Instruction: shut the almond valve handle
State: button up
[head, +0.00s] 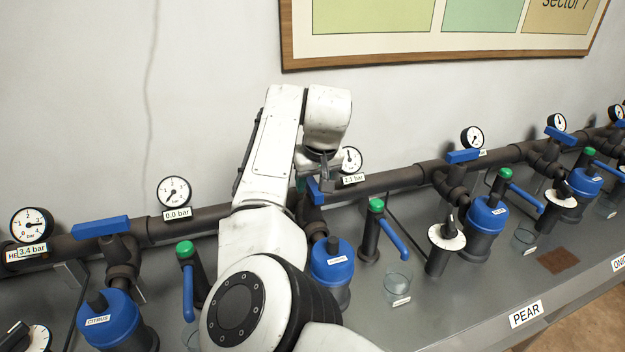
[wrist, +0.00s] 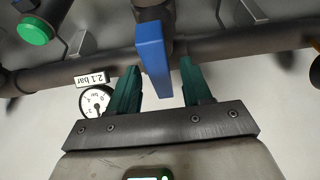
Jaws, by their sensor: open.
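A blue lever handle (wrist: 153,55) lies between the two green fingers of my gripper (wrist: 158,78) in the wrist view. It points across the dark pipe. The left finger is very close to it, and a gap shows on the right; I cannot tell if they touch. In the head view this handle (head: 315,190) is partly hidden by my gripper (head: 318,178), which is open at the pipe. A gauge beside it (wrist: 97,101) has a 2.1 bar plate. I see no almond label; my arm hides part of the front.
Other blue pipe handles (head: 100,227) (head: 463,156) lie along the pipe to either side. Blue filters (head: 332,262), green-capped taps (head: 376,206), dials (head: 446,237) and glass cups (head: 397,284) crowd the grey bench (head: 450,310). The wall above the pipe is mostly clear.

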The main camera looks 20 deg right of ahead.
jog(key=shift+f, duration=0.1)
grip_shut()
dwell(0.4)
